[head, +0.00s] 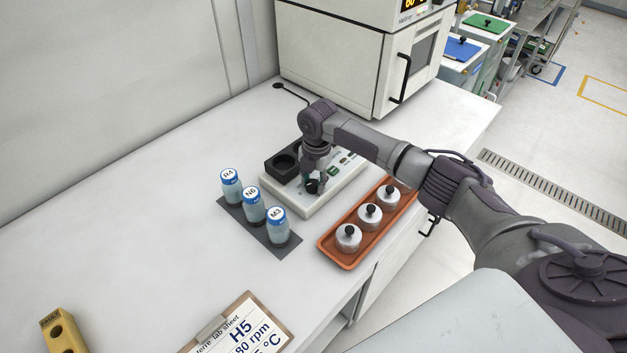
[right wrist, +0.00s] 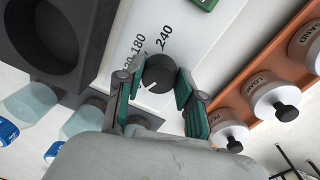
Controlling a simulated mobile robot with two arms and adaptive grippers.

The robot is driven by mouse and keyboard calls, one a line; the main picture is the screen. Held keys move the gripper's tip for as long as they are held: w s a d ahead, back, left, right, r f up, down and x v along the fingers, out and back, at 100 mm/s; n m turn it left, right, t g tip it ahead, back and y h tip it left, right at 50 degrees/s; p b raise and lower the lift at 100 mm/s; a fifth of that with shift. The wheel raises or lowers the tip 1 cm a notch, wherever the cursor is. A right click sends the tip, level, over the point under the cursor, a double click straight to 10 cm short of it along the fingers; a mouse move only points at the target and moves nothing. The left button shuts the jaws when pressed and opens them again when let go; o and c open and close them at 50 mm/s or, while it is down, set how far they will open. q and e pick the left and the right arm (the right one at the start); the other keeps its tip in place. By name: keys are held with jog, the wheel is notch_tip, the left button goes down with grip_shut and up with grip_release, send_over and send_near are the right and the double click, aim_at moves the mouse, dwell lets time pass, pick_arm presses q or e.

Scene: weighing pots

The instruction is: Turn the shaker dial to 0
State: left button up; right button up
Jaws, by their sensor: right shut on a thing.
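The shaker (head: 345,172) is a pale, low box on the bench with a dark block holding a round well at its back left. Its dial (right wrist: 160,72) is a dark round knob in the right wrist view. A white pointer mark on the knob points to the lower left. The printed numbers 240 and 180 show beside it; other marks are partly hidden by a finger. My right gripper (right wrist: 157,95) is shut on the dial, one teal-padded finger on each side. In the head view it reaches down over the shaker (head: 314,182). My left gripper is not in view.
Blue-capped bottles (head: 254,205) stand on a dark mat left of the shaker. An orange tray (head: 328,254) with lidded pots lies close on its right. A white oven (head: 340,60) stands behind. A clipboard (head: 212,328) and yellow block (head: 62,335) lie nearer; the bench's left side is clear.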

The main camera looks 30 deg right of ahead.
aim_at(316, 184)
jog(key=o, duration=1.1)
jog(key=shift+o, duration=0.2)
jog(key=shift+r, duration=0.1)
notch_tip(316, 184, up, 12)
jog(key=shift+s+d, duration=0.15)
jog(key=shift+s, duration=0.15)
